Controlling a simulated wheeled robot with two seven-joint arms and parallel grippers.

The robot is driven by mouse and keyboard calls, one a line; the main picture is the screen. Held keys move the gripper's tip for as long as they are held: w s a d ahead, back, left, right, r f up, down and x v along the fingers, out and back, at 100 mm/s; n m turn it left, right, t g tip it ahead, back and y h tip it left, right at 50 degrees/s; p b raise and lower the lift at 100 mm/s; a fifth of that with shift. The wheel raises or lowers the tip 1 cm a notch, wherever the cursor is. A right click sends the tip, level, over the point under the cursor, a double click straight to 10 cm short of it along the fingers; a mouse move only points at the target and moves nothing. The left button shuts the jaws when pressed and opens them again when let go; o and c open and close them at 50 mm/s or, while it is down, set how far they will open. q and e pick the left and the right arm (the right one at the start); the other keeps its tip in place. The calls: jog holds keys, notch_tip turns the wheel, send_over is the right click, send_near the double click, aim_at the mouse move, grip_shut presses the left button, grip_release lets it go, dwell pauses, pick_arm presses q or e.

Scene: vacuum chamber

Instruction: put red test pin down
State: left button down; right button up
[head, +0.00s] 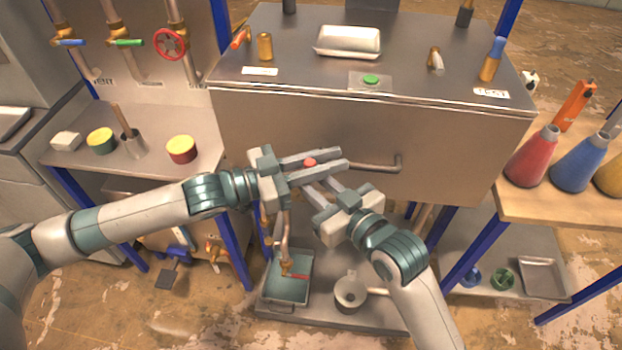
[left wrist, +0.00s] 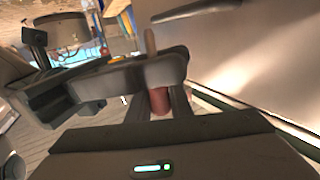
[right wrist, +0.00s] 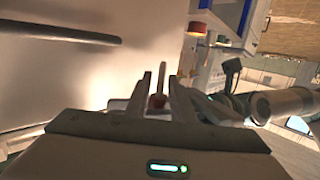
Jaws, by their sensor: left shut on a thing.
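The red test pin shows as a small red end (head: 310,162) between the fingers of my left gripper (head: 341,159), in front of the chamber's front panel. My left gripper is shut on it. In the left wrist view the pin has a red body (left wrist: 160,101) and a thin pale shaft. My right gripper (head: 318,184) is just below and right of the left one, with its fingers apart. In the right wrist view the pin (right wrist: 156,101) shows between the right fingers, with gaps on both sides. Most of the pin is hidden in the head view.
The steel chamber top (head: 300,80) holds a white tray (head: 348,41), a green button (head: 371,80) and several small fittings. A side bench (head: 95,165) at left holds red and green yellow-topped cylinders. Coloured flasks stand on a wooden shelf (head: 540,205) at right. A handle (head: 385,163) juts from the panel.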

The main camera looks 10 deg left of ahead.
grip_shut()
pick_arm(q)
jog(key=c, duration=1.5)
grip_release()
jog(key=shift+c, duration=0.2)
jog(key=shift+a, duration=0.1)
jog(key=v, duration=1.2)
jog(key=shift+w+f, duration=0.1)
jog(key=shift+f, duration=0.05)
